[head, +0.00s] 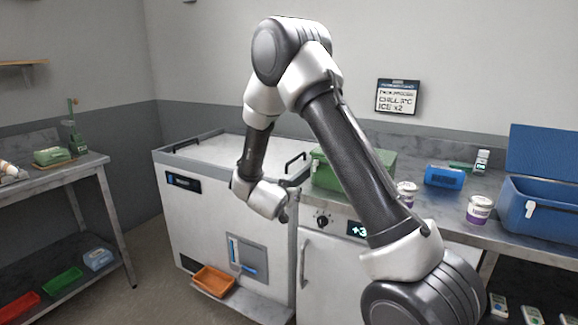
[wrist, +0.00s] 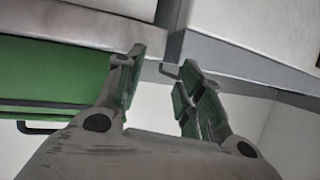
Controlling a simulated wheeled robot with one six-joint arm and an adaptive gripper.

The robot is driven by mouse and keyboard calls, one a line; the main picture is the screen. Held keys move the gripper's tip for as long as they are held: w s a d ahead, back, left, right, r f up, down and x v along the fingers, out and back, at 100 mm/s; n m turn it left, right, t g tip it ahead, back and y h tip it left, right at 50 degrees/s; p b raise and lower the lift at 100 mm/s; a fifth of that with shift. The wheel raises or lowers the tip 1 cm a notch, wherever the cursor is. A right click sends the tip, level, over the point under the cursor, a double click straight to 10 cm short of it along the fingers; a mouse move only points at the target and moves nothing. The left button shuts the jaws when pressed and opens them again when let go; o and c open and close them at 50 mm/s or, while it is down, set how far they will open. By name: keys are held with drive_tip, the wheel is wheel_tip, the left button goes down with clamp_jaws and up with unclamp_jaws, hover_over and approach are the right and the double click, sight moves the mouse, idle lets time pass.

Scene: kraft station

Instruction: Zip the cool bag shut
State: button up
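A blue box-like cool bag (head: 538,208) stands at the right end of the counter, cut off by the picture edge. Its lid (head: 543,150) is raised at the back, and a white tab (head: 530,209) hangs on its front. No zip can be made out. My gripper (wrist: 163,68) is open in the wrist view, its two green-padded fingers apart with nothing between them. In the head view my arm's end hangs before the white chest unit, far left of the cool bag; its fingers cannot be made out there.
The counter (head: 467,207) holds a green box (head: 325,172) partly behind my arm, a blue pack (head: 444,177) and two white tubs (head: 479,209). The white chest unit (head: 215,215) has an orange tray (head: 213,281) low in front. A side table (head: 75,165) stands left.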

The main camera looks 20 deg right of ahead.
drive_tip(key=s+d+r+m+h, duration=0.25)
drive_tip(key=r+h, duration=0.35)
drive_tip(key=r, duration=0.3)
drive_tip(key=x, duration=0.8)
drive_tip(key=shift+s+d, duration=0.25)
drive_tip(key=shift+s, duration=0.1)
drive_tip(key=shift+n, duration=0.25)
clamp_jaws()
